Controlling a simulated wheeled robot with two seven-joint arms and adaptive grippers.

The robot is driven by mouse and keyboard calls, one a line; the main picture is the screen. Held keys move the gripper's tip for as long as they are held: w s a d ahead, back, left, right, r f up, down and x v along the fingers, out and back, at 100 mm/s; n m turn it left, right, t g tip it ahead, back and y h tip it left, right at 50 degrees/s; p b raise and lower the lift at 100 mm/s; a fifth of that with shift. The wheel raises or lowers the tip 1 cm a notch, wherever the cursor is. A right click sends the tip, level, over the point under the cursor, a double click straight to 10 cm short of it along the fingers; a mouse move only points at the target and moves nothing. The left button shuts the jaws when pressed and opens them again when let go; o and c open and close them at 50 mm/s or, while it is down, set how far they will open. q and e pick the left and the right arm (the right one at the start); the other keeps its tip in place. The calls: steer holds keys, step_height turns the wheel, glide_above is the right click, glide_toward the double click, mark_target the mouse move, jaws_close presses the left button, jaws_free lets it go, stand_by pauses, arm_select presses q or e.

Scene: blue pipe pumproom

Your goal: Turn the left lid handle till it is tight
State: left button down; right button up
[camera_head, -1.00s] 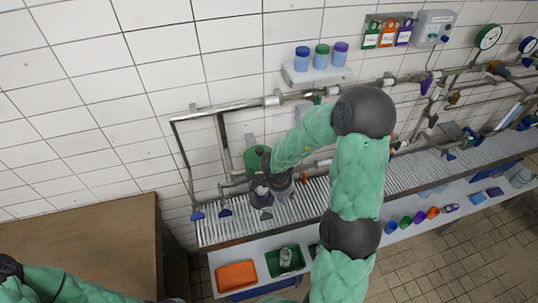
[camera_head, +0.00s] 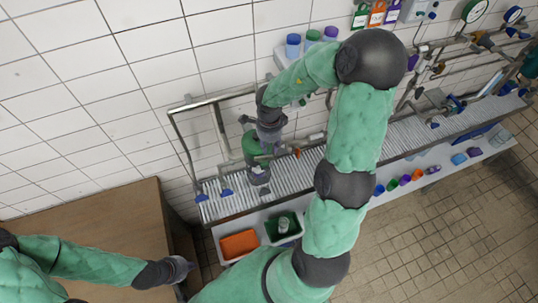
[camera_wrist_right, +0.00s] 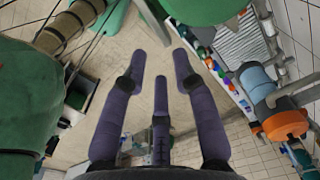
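A green vessel (camera_head: 254,148) stands at the left end of the pipework, above the slatted bench. My right gripper (camera_head: 268,136) points down in front of it and hides part of it. I cannot make out the lid handle clearly, nor whether the gripper touches the vessel. In the right wrist view the three dark fingers of my right gripper (camera_wrist_right: 163,65) are spread apart with nothing between them. A green rounded thing (camera_wrist_right: 205,9) shows beyond the fingertips at the top. My left gripper (camera_head: 180,268) is low at the left, by the brown table, away from the vessel.
The brown table (camera_head: 95,235) fills the lower left. The slatted bench (camera_head: 310,165) runs along the wall under grey pipes. An orange tray (camera_head: 239,245) and a green tray (camera_head: 296,229) sit on a lower shelf. Blue, green and purple jars (camera_head: 312,38) stand on a wall shelf.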

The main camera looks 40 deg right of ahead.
mark_target(270, 156)
step_height(270, 156, down, 8)
steer(key=shift+r, duration=0.15)
stand_by(0.3)
jaws_close()
